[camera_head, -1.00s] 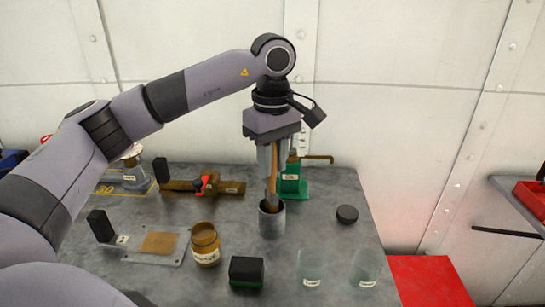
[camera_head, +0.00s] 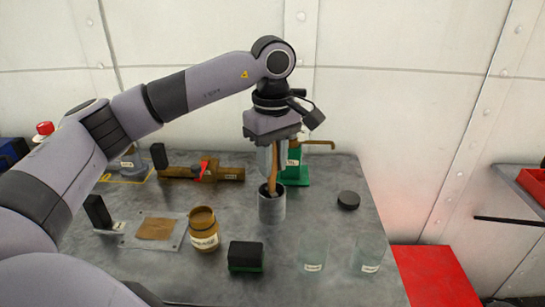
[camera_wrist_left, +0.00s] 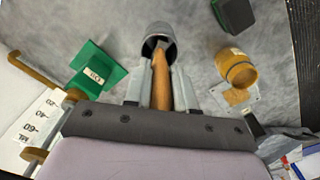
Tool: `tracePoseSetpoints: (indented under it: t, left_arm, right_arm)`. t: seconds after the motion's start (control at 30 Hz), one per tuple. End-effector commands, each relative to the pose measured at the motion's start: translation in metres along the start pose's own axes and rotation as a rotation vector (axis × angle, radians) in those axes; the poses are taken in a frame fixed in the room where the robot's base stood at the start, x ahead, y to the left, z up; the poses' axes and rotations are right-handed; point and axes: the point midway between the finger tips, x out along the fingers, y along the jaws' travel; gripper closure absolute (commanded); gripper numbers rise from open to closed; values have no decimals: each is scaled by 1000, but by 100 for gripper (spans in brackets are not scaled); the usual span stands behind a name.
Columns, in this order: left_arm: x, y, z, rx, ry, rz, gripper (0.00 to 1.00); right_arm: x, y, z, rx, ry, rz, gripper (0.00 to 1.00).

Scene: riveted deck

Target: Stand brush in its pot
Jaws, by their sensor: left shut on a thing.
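The brush (camera_head: 273,180) has an orange-brown handle and stands nearly upright, tilted slightly. Its lower end is inside the grey cylindrical pot (camera_head: 271,209) and hidden by the pot's wall. My left gripper (camera_head: 271,163) is above the pot and shut on the brush handle. In the left wrist view, the handle (camera_wrist_left: 161,82) runs between the two fingers (camera_wrist_left: 160,92) into the dark mouth of the pot (camera_wrist_left: 158,32). I cannot tell whether the brush touches the pot's bottom. My right gripper is not in view.
A green stand (camera_head: 297,168) is close behind the pot. An amber jar (camera_head: 203,230), black-and-green block (camera_head: 246,256), two clear glasses (camera_head: 313,255) (camera_head: 368,254) and black disc (camera_head: 348,200) surround it. A brown fixture with a red lever (camera_head: 205,171) is behind left.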

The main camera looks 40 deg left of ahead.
Motion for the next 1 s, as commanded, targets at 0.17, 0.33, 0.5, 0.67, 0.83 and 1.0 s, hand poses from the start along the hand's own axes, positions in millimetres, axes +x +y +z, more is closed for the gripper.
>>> tracePoseSetpoints:
  t: [0.17, 0.33, 0.5, 0.67, 0.83, 1.0]
  left_arm:
    - [3, 0, 0, 0, 0, 1, 100]
    - [2, 0, 0, 0, 0, 1, 69]
    - [2, 0, 0, 0, 0, 1, 46]
    - [2, 0, 0, 0, 0, 0, 46]
    - [-10, 1, 0, 0, 0, 5, 46]
    - [-39, 1, 0, 0, 0, 5, 46]
  right_arm:
    - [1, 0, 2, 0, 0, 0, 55]
    - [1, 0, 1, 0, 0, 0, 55]
    - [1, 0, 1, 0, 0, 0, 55]
    - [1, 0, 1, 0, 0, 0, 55]
    - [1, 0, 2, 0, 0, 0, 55]
    - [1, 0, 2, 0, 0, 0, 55]
